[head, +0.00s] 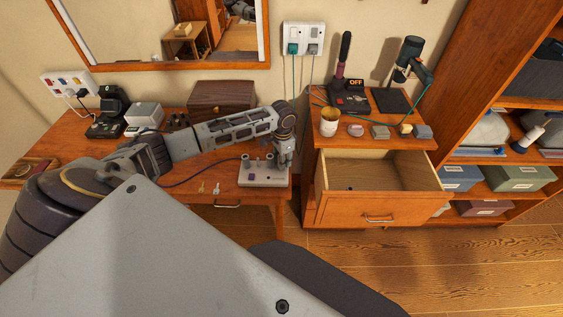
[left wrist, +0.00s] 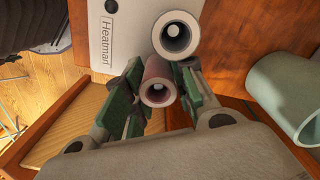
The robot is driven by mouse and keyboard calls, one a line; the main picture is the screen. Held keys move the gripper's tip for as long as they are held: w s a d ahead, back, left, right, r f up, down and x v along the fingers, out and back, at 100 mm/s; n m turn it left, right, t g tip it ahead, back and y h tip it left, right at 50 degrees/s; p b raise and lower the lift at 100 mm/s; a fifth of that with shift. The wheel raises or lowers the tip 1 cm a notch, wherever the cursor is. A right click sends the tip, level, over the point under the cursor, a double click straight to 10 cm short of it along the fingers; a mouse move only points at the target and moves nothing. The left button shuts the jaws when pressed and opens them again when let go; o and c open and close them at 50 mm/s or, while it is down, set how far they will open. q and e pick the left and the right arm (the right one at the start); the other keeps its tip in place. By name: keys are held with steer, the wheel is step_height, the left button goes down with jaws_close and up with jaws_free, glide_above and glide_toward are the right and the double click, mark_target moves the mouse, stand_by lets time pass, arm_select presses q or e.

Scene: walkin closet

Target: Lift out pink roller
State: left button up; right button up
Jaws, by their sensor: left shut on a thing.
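My left gripper (head: 284,161) points down over the right end of the grey roller heater (head: 264,181) on the desk. In the left wrist view its green-padded fingers (left wrist: 158,98) are shut on the pink roller (left wrist: 156,82), a short hollow tube seen from its open end. A larger pale green roller (left wrist: 285,95) is close on the right. My right gripper is not in view.
The open drawer (head: 364,206) of the cabinet is right of the heater, with a small dark item inside. A can (head: 329,122) and small items line the cabinet top. A wooden box (head: 221,97) stands behind my left arm.

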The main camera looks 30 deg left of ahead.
arm_select(q)
steer(key=shift+r, duration=0.7)
step_height(320, 180, up, 8)
steer(key=shift+r, duration=0.3)
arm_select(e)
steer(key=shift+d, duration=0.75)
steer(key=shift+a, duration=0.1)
